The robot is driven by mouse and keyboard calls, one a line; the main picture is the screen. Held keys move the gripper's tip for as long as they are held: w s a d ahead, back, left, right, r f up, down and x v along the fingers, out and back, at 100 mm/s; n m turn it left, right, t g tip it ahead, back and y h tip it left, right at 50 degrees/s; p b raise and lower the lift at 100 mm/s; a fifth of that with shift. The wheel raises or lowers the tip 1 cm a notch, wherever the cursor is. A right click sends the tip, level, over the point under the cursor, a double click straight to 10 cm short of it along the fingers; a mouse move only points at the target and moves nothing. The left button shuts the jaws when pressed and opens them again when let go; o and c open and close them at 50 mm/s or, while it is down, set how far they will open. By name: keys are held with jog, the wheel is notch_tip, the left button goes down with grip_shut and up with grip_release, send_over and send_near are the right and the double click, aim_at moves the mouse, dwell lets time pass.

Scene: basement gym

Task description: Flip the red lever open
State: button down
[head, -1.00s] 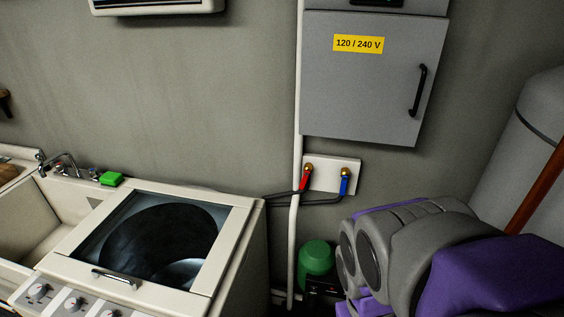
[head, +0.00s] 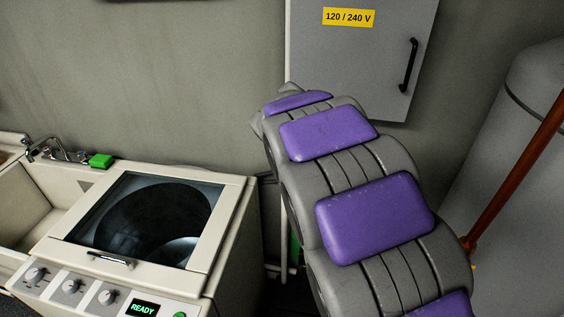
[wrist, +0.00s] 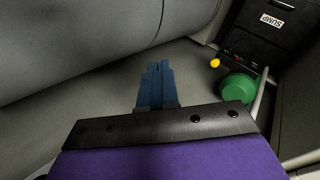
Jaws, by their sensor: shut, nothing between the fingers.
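The red lever is hidden in the head view behind my raised arm, which covers the wall below the grey electrical cabinet (head: 385,60). The blue lever and their white plate are hidden there too. None of these shows in the wrist view. My gripper (wrist: 155,82) shows in the wrist view as two blue fingers pressed together, with nothing between them. The fingers appear over bare floor. I cannot tell how far they are from the red lever.
A washer (head: 231,238) with a glass lid stands left of my arm. A large grey tank (head: 530,130) and a brown pole (head: 520,165) are at right. A black box marked SUMP (wrist: 268,28), a green rounded object (wrist: 238,88) and a yellow knob (wrist: 215,63) sit low.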

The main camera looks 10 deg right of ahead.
jog(key=w+a+f+n+t+h, duration=0.1)
jog(key=w+a+t+h, duration=0.2)
jog(key=w, duration=0.8)
jog(key=w+a+f+n+t+h, duration=0.15)
jog(key=w+a, duration=0.35)
jog(key=w, duration=0.7)
jog(key=w+a+f+t+h, duration=0.1)
jog(key=w+a+f, duration=0.25)
jog(key=a, duration=0.25)
jog(key=w+a+f+t+p, duration=0.1)
jog(key=w+a+f+t, duration=0.1)
jog(key=a+f, duration=0.25)
jog(key=w+a+f+t+h, duration=0.1)
jog(key=w+a+f, duration=0.2)
jog(key=a, duration=0.3)
jog(key=s+d+b+x, duration=0.1)
jog(key=s+b+x, duration=0.1)
jog(key=x, duration=1)
jog(key=shift+s+d+f, duration=0.15)
jog(key=shift+s+f, duration=0.15)
jog(key=shift+f, duration=0.1)
